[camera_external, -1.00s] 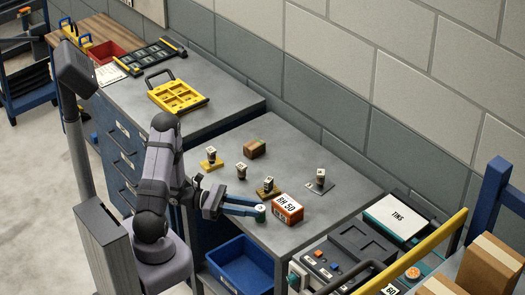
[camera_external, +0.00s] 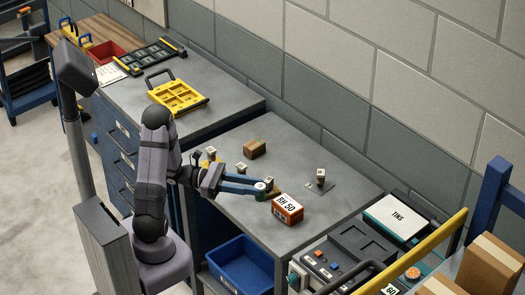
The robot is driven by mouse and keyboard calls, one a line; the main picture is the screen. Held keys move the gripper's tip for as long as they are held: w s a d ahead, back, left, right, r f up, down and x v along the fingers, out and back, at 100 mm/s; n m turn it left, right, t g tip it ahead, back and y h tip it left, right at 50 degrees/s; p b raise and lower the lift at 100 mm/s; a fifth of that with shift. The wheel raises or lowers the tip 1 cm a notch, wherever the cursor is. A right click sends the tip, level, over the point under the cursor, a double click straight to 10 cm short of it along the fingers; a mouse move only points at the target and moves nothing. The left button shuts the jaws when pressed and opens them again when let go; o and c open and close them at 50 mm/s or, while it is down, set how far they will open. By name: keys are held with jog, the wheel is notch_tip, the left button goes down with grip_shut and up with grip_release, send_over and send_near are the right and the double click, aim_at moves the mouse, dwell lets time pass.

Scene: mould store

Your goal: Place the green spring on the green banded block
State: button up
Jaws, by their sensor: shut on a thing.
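My gripper (camera_external: 262,189) has its blue fingers closed on a small green piece with a pale top, which looks like the green spring (camera_external: 261,196). It is held near the middle of the grey table, right at the small block on an olive-yellow plate (camera_external: 278,192). The fingers and spring partly hide that block and plate; I cannot tell whether they touch. Other small pale-topped blocks stand nearby: one on a yellow plate (camera_external: 211,153), one (camera_external: 241,168) behind my gripper, and one on a grey plate (camera_external: 320,176). Their bands are too small to read, so I cannot tell which is green banded.
An orange-red box marked RH 50 (camera_external: 287,209) stands just in front and to the right of my gripper. A brown box (camera_external: 254,149) is farther back. A blue bin (camera_external: 240,264) sits below the table's front edge. The table's right side is mostly clear.

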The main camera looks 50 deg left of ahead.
jog(key=shift+r, duration=0.4)
